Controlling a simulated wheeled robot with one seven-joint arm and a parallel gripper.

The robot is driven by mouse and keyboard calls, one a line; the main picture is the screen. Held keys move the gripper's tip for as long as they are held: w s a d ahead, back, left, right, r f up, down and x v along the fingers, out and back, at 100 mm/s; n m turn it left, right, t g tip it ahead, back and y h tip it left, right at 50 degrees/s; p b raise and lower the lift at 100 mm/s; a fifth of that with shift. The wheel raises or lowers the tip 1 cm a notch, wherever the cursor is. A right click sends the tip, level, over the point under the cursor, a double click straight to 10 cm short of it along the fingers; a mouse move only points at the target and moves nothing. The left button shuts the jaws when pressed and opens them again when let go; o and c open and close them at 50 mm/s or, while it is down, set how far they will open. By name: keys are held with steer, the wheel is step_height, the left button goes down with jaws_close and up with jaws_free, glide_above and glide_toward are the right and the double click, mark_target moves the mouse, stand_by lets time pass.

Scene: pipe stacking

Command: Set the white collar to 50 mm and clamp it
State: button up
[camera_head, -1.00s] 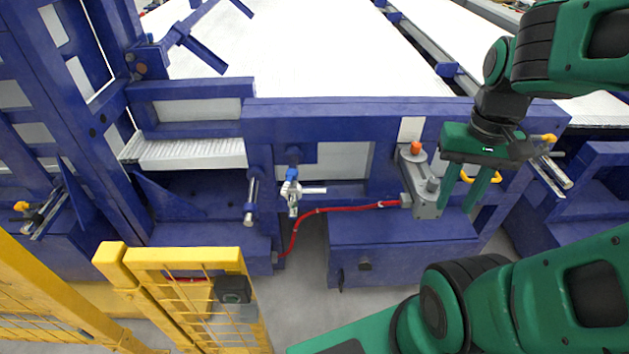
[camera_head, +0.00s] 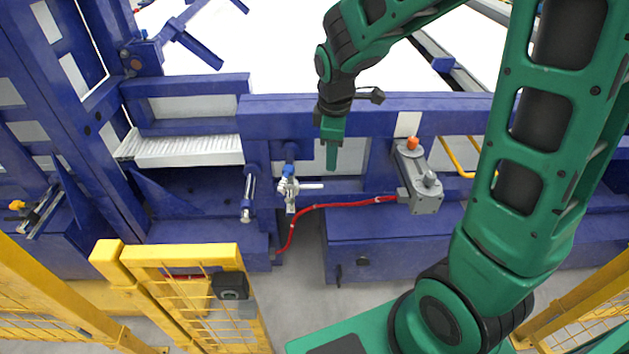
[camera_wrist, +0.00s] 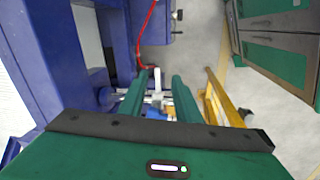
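My gripper (camera_head: 332,160) hangs in front of the blue beam, right of and a little higher in the picture than the valve-like fitting (camera_head: 290,187) with a blue top and white lever. In the wrist view my gripper (camera_wrist: 161,75) has its two green fingers apart, with nothing held between them. The fitting's white lever (camera_wrist: 157,77) shows beyond the gap. A silver rod or cylinder (camera_head: 248,197) stands upright left of the fitting. I cannot make out a white collar or a scale with certainty.
A red hose (camera_head: 340,205) runs to a grey box with an orange button (camera_head: 412,143) on the right. A yellow mesh gate (camera_head: 200,295) stands in front at lower left. The blue beam (camera_head: 275,127) spans behind. Grey floor (camera_head: 300,300) is clear between.

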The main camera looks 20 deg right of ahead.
mark_target(316, 185)
steer(key=w+a+f, duration=0.1)
steer(key=f, duration=0.3)
steer(key=w+f+n, duration=0.1)
steer(key=f, duration=0.3)
steer(key=w+a+f+n, duration=0.1)
steer(key=w+f, duration=0.1)
steer(key=f, duration=0.2)
steer(key=shift+a, duration=0.3)
jaws_close()
